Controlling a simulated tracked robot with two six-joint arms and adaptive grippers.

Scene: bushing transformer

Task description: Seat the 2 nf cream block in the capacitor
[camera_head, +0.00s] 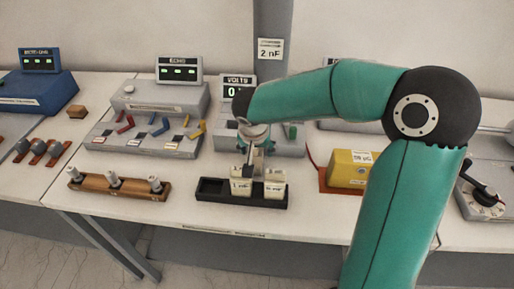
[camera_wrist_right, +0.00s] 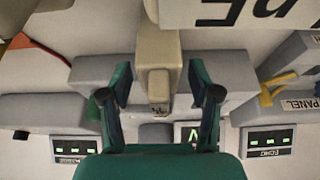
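A black tray (camera_head: 211,198) stands near the table's front edge, with an empty left slot. Two cream blocks stand in it: one (camera_head: 241,187) in the middle, its label seeming to read 1 nF, and another (camera_head: 274,187) at the right, its label too small to read. My right gripper (camera_head: 251,160) points down just behind and above the middle block, partly hiding the area. In the wrist view its fingers (camera_wrist_right: 159,85) are spread, with visible gaps either side of a cream block (camera_wrist_right: 158,60). Which block this is, I cannot tell. My left gripper is out of view.
A grey unit with a VOLTS display (camera_head: 238,90) stands behind the tray. A wooden rack (camera_head: 118,187) with several grey pegs is to its left. A yellow box (camera_head: 347,170) on a red base is to its right. A 2 nF sign (camera_head: 270,49) hangs behind.

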